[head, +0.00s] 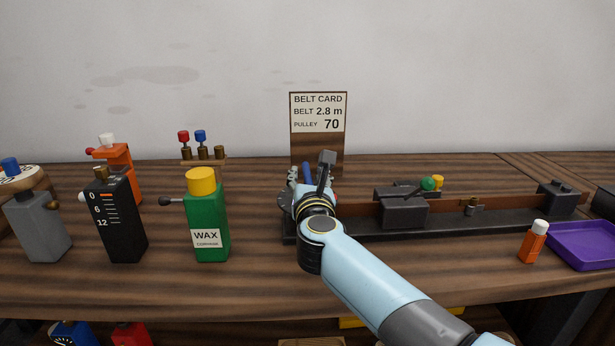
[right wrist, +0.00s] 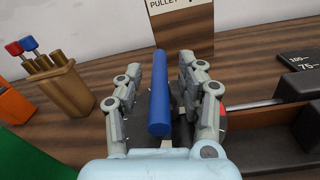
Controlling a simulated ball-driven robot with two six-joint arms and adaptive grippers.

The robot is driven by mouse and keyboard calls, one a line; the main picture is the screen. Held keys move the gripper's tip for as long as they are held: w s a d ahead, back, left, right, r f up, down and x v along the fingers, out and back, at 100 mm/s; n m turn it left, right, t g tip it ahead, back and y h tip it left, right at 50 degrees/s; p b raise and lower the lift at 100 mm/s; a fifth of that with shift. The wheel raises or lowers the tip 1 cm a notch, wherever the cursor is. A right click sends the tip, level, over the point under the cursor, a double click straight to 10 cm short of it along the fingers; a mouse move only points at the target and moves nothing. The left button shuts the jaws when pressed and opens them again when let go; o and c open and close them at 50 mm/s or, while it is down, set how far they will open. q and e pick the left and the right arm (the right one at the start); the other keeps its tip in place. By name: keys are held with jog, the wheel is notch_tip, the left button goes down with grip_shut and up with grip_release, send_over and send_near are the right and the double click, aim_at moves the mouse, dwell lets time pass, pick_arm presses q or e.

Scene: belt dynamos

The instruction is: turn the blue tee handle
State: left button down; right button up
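The blue tee handle (head: 307,173) is at the left end of a long dark bench unit, partly hidden behind my right arm in the head view. In the right wrist view the handle is a long blue bar (right wrist: 159,95) running between the two fingers. My right gripper (head: 309,181) is at the handle. In the right wrist view its fingers (right wrist: 160,64) stand apart, one on each side of the bar, with a narrow dark gap on each side; contact is not visible. The handle's stem is hidden. My left gripper is not in view.
A belt card (head: 318,113) stands behind the handle. A green wax bottle (head: 206,222) and black and grey boxes stand left. The dark bench unit (head: 470,222) extends right, toward an orange bottle (head: 533,245) and purple tray (head: 580,247). The front middle wood is mostly clear.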

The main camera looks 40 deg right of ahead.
grip_shut()
jog(key=shift+n+y, duration=0.3)
jog(key=shift+y, duration=0.1)
jog(key=n+t+y, duration=0.1)
jog(key=y, duration=0.1)
jog(key=shift+d+n+t+y, duration=0.15)
jog(key=shift+n+t+y, duration=0.15)
jog(key=shift+n, duration=0.1)
jog(key=n+y, duration=0.1)
jog(key=y, duration=0.1)
jog(key=shift+n+t+y, duration=0.3)
jog(key=shift+n+y, duration=0.1)
jog(key=n+y+b, duration=0.2)
jog(key=y, duration=0.1)
jog(key=n+y+b, duration=0.1)
jog(key=shift+f+y, duration=0.25)
jog(key=shift+y, duration=0.05)
jog(key=shift+r+n+y+b, duration=0.15)
jog(key=shift+n+y+b, duration=0.95)
jog(key=shift+y+b, duration=0.65)
